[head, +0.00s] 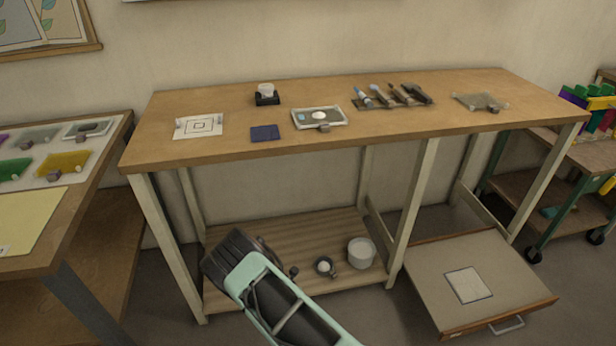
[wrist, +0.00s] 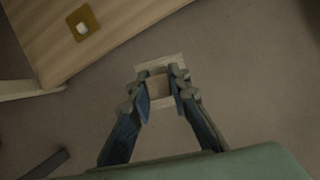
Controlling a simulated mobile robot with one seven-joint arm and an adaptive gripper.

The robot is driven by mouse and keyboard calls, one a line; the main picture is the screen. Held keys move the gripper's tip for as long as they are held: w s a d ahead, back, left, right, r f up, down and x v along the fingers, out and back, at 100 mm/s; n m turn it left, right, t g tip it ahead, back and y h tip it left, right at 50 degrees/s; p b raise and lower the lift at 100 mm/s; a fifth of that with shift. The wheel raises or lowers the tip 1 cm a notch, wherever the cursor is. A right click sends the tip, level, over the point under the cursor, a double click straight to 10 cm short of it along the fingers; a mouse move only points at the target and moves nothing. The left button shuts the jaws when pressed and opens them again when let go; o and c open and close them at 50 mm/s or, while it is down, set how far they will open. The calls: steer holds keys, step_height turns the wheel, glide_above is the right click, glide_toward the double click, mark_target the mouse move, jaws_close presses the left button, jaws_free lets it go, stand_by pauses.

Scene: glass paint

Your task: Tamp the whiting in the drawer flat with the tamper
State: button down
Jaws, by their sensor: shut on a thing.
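My gripper (wrist: 158,80) is shut on a pale wooden block with a square plate, which I take as the tamper (wrist: 158,90). The block sits between the blue-padded fingers, above bare floor in the wrist view. In the head view my arm reaches over the lower shelf, and the tamper cannot be made out there. The drawer (head: 425,262) is at the lower right with a metal handle on its front. A pale, dark-edged square, perhaps the whiting (head: 468,285), lies in it. Its surface is too small to judge. The gripper is apart from the drawer.
The workbench (head: 215,100) above holds several tools and trays. A bench leg (head: 415,210) stands between shelf and drawer. A cart (head: 575,155) is at the right.

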steer(key=w+d+r+m+g+h, duration=0.2)
steer(key=w+d+r+m, duration=0.1)
steer(key=d+r+m, duration=0.75)
steer(key=w+d+r+m+g+h, duration=0.25)
steer(key=w+d+r+m, duration=0.2)
steer(key=r+m, duration=0.6)
steer(key=s+d+r+m+g+y+p, duration=0.1)
steer(key=s+r+m+p, duration=0.3)
steer(key=r+p, duration=0.4)
steer(key=s+d+r+m+g+y+p, duration=0.2)
steer(key=s+r+m+p, duration=0.3)
steer(key=r, duration=1.6)
steer(key=s+d+r+m+g+y+p, duration=0.1)
steer(key=s+r+m+p, duration=0.4)
steer(key=r+p, duration=0.6)
step_height(320, 180, up, 5)
steer(key=shift+s+d+f+y, duration=0.2)
steer(key=shift+s+d+y, duration=0.2)
steer(key=shift+s, duration=0.7)
steer(key=shift+d+f+g, duration=0.1)
steer(key=shift+d+g, duration=0.05)
steer(key=shift+g, duration=0.1)
